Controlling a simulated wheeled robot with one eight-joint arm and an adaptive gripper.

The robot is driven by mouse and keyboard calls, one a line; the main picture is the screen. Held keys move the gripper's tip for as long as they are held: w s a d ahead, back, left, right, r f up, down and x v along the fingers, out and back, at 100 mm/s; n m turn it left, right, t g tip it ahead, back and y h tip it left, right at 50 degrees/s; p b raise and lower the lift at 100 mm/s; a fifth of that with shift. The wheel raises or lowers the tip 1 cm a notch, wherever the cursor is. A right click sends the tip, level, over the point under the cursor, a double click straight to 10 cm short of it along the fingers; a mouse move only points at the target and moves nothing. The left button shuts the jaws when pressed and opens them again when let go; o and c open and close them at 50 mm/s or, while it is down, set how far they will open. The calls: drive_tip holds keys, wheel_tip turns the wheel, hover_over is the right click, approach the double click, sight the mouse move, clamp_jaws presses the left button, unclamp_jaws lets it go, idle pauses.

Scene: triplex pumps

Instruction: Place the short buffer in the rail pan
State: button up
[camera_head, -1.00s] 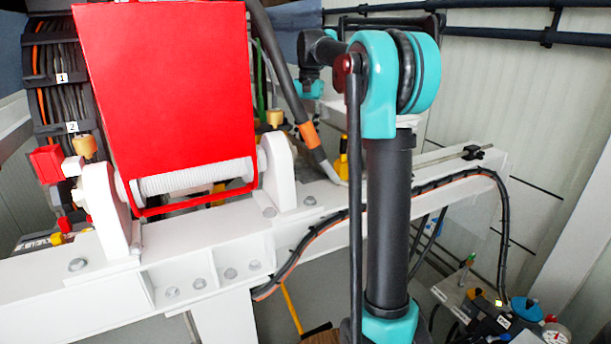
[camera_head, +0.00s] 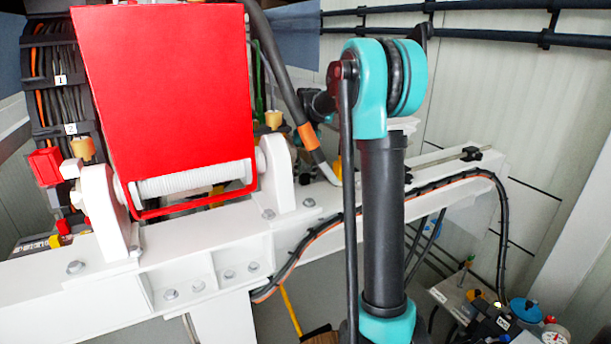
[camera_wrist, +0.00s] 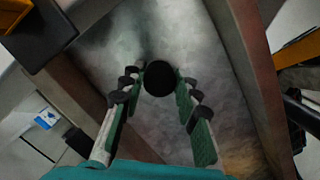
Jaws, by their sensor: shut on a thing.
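In the wrist view my gripper (camera_wrist: 160,80) has its two green-padded fingers closed on a round black end, which I take to be the short buffer (camera_wrist: 158,78). The buffer shows end-on, so its length is hidden. Below it is a grey, stained metal floor between two brown side walls, seemingly the rail pan (camera_wrist: 215,110). I cannot tell how high the buffer is above this floor, or whether it touches it. In the head view my gripper and the buffer are hidden behind the white beam and my own arm.
A white beam (camera_head: 70,290) crosses the head view, with a red panel (camera_head: 160,90) on a white roller above it. A thick black hose with an orange band (camera_head: 308,137) hangs close to my forearm. In the wrist view a dark block (camera_wrist: 35,30) stands at upper left.

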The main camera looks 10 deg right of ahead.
drive_tip(key=o, duration=1.2)
drive_tip(key=shift+f, duration=0.1)
drive_tip(key=shift+c, duration=0.2)
wheel_tip(320, 180, up, 12)
drive_tip(key=w, duration=0.1)
drive_tip(key=shift+w+d, duration=0.3)
drive_tip(key=shift+d, duration=0.1)
